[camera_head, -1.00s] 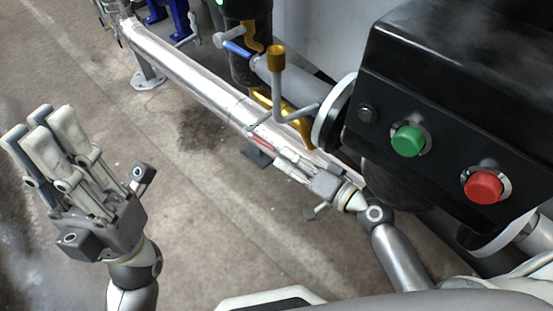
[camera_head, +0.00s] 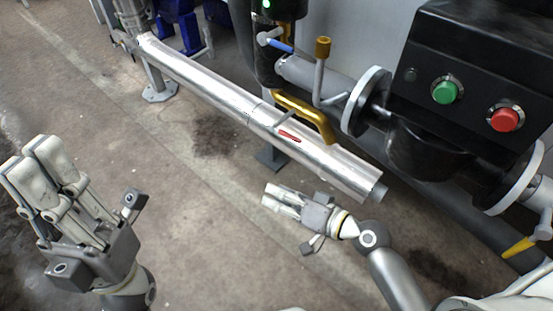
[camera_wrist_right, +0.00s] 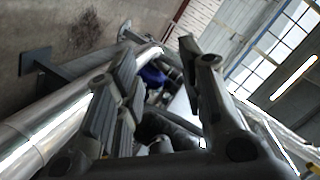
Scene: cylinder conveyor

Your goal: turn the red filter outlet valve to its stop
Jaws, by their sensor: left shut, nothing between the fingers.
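The red valve handle (camera_head: 290,137) is a short, slim lever in the head view. It lies roughly along the shiny horizontal pipe (camera_head: 205,88), with a thin grey stem beside it. My right gripper (camera_head: 274,198) is below the pipe, clear of the red handle and pointing left. In the right wrist view its fingers (camera_wrist_right: 158,65) are spread with nothing between them; the red handle does not show there. My left gripper (camera_head: 62,182) is at the lower left, far from the valve, shut and empty.
A yellow handle (camera_head: 305,110) curves close beside the red one. An upright grey lever with a brass cap (camera_head: 322,47) and a blue handle (camera_head: 280,46) stand behind it. A black box with green (camera_head: 446,91) and red (camera_head: 505,118) buttons is at right. Open floor lies in front.

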